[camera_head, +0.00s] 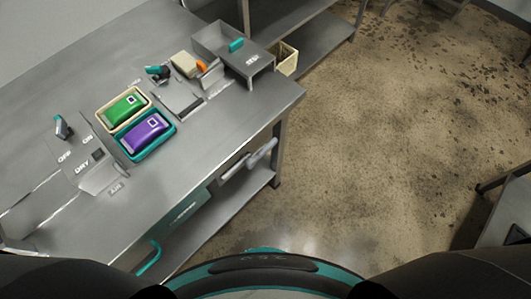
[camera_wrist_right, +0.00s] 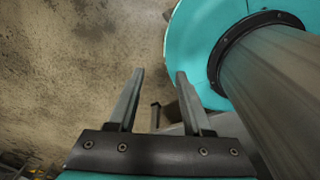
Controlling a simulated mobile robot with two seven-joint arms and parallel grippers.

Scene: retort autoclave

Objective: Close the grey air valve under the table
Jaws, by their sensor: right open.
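A grey lever-like part (camera_head: 262,154), which looks like the air valve, shows below the table's front edge at its right end, above the lower shelf. The tabletop hides part of it, and I cannot tell whether it is open or shut. My left gripper is not in view.
The grey table (camera_head: 200,140) holds a green pack (camera_head: 125,109) and a purple pack (camera_head: 146,136) in trays, and a grey bin (camera_head: 232,48). A teal handle (camera_head: 148,258) is below its front edge. The floor (camera_head: 375,130) to the right is clear.

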